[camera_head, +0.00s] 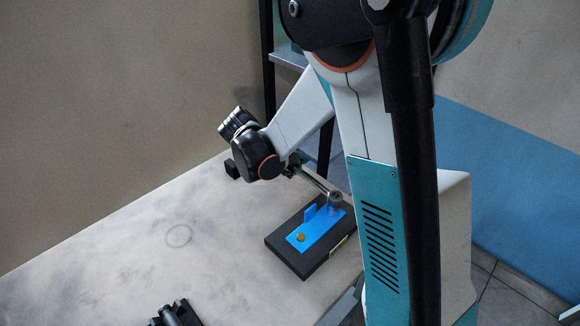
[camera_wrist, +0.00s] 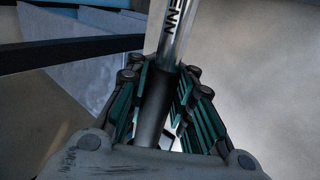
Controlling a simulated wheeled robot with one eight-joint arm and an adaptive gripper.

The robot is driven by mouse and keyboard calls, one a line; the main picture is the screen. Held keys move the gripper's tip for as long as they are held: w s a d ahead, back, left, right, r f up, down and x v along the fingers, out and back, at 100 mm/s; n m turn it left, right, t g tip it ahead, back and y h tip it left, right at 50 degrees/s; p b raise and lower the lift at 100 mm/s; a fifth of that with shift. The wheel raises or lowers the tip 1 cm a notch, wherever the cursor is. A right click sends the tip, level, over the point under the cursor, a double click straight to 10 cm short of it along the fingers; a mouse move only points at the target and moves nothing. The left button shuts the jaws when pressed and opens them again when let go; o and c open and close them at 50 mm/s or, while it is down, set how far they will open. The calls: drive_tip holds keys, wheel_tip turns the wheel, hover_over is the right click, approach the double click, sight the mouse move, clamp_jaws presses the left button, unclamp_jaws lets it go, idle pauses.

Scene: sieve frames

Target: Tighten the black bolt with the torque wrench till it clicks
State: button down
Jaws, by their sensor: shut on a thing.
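My gripper (camera_head: 291,166) is shut on the torque wrench. In the wrist view its fingers (camera_wrist: 168,78) close on both sides of the dark handle. The wrench's silver shaft (camera_wrist: 177,30), with dark letters, runs up out of that picture. In the head view the wrench (camera_head: 314,181) slopes down to the right, and its head (camera_head: 335,197) is over the far end of a blue plate (camera_head: 316,236). The black bolt is not visible; the wrench head hides whatever is under it. A brass-coloured bolt head (camera_head: 301,238) shows at the plate's near end.
The blue plate lies on a black block (camera_head: 284,252) on the pale table (camera_head: 120,255). A blue upright tab (camera_head: 310,213) stands beside the wrench head. A black holder (camera_head: 176,313) is at the front edge of the picture. The table's left part is clear. My arm covers the right side.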

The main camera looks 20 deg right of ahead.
drive_tip(key=shift+d, duration=0.1)
idle(0.3)
drive_tip(key=shift+w+d+m+g, duration=0.15)
drive_tip(key=shift+d+m+g, duration=0.3)
drive_tip(key=shift+d, duration=0.3)
drive_tip(key=shift+d+m, duration=0.45)
drive_tip(key=shift+a, duration=0.25)
drive_tip(key=shift+a+n, duration=0.3)
drive_tip(key=shift+n, duration=0.1)
drive_tip(key=shift+r, duration=0.15)
idle(0.4)
drive_tip(key=shift+r+p, duration=1.45)
drive_tip(key=shift+r, duration=0.95)
